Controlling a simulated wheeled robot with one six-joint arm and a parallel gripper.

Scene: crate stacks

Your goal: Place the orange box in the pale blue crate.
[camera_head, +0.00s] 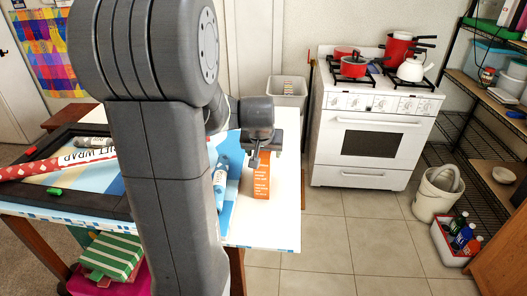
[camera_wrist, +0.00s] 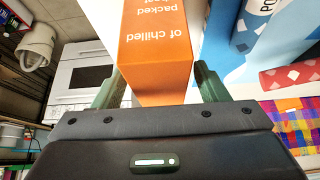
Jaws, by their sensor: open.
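The orange box (camera_head: 262,184) stands upright on the white tabletop, with white print on its side. It also fills the upper middle of the wrist view (camera_wrist: 158,50). My gripper (camera_head: 257,158) is at the top of the box. In the wrist view the open fingers (camera_wrist: 160,82) lie on either side of the box; whether they touch it I cannot tell.
A black-framed board (camera_head: 60,205) with a red patterned roll (camera_head: 50,166) covers the table's left part. A grey bin (camera_head: 288,92) stands behind the table. A white stove (camera_head: 372,125) with pots stands at the back right.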

